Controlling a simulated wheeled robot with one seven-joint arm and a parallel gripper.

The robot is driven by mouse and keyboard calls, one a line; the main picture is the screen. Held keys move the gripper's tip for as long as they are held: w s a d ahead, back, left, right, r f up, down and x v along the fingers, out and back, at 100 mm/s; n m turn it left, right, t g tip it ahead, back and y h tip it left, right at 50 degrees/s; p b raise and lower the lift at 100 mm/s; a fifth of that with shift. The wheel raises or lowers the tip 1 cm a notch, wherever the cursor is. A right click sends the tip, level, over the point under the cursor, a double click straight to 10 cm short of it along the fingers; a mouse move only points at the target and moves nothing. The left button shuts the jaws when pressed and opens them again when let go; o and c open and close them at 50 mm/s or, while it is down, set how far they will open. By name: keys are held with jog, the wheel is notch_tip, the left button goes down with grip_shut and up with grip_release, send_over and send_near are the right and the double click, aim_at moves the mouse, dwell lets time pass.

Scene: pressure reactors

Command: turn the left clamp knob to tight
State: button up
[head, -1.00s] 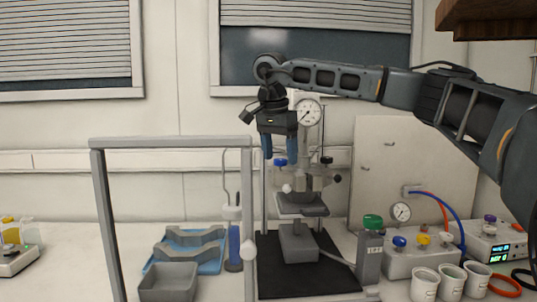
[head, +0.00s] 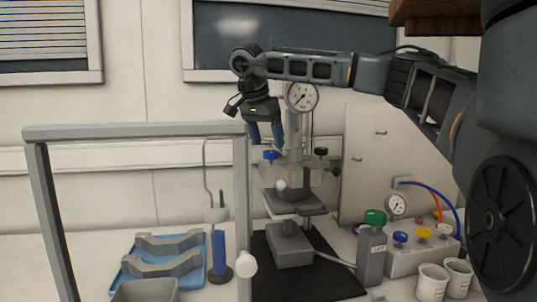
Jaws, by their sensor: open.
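The reactor (head: 289,245) stands on a black mat, with a pressure gauge (head: 302,97) on top. A blue knob (head: 270,155) is at the left of its head and a black knob (head: 321,151) at the right. Lower down are a white ball knob (head: 281,185) and a dark knob (head: 335,171). I cannot tell for certain which is the left clamp knob. My gripper (head: 266,139) is open and empty, blue fingers pointing down, just above the blue knob in the picture; its depth from it is unclear. Any tight mark is too small to see.
A grey frame (head: 140,131) stands at front left, its right post close to the reactor. A blue tray (head: 165,258) and a stand (head: 218,250) are left. A green-capped grey unit (head: 372,255), a valve box (head: 420,258) and white cups (head: 433,280) are right.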

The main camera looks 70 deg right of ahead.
aim_at(270, 151)
jog(key=b+x, duration=0.1)
jog(key=x, duration=0.2)
jog(key=shift+f, duration=0.15)
jog(key=c, duration=1.1)
